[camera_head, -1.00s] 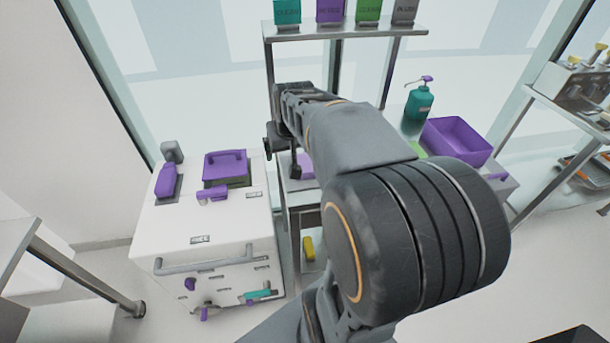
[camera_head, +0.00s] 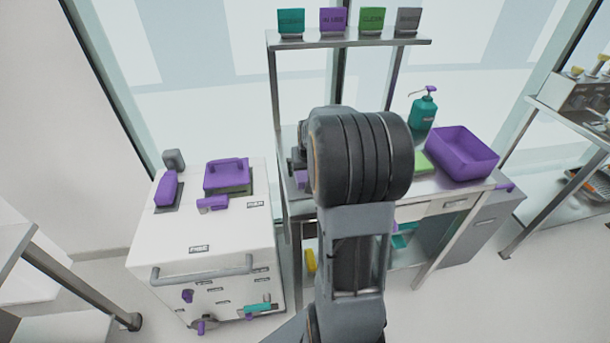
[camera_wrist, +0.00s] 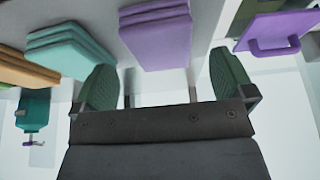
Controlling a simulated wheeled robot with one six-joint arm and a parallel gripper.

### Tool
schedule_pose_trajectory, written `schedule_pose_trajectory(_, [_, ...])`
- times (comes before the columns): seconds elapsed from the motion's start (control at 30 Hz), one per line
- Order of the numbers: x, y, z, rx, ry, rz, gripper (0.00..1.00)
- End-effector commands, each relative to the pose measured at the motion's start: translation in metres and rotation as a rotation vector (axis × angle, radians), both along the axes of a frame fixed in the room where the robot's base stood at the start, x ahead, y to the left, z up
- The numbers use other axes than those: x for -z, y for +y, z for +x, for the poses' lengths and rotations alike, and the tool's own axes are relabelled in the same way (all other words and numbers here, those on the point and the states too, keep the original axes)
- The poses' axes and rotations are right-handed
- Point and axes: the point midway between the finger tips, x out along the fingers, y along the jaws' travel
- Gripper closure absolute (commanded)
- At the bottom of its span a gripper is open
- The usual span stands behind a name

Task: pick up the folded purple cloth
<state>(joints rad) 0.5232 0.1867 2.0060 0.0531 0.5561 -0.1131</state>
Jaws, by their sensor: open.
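The folded purple cloth (camera_wrist: 156,38) lies on the metal table, stacked in layers, in the upper middle of the wrist view. My gripper (camera_wrist: 162,62) is open, with one green-grey finger on each side of the near end of the cloth in that picture. The fingers look apart from the cloth; its height below them is hard to tell. In the head view, a small purple patch (camera_head: 301,180), seemingly this cloth, shows left of my arm. My arm hides the gripper's fingers and most of the cloth there.
A folded teal cloth (camera_wrist: 68,48) lies beside the purple one, with an orange cloth (camera_wrist: 22,70) beyond it. A purple bin (camera_head: 461,155) and a teal pump bottle (camera_head: 422,112) stand on the table's right. A shelf (camera_head: 350,38) with coloured signs rises behind. A white cart (camera_head: 205,235) stands left.

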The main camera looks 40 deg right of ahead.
Motion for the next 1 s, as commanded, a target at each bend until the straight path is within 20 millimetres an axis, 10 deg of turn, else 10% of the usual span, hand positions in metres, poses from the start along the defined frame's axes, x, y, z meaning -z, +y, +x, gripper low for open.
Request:
schedule_pose_trajectory(0.6, [0.039,-0.006,0.014,0.0,0.001,0.0,0.0])
schedule_pose_trajectory(1.0, [0.039,-0.006,0.013,0.001,0.002,0.001,0.37])
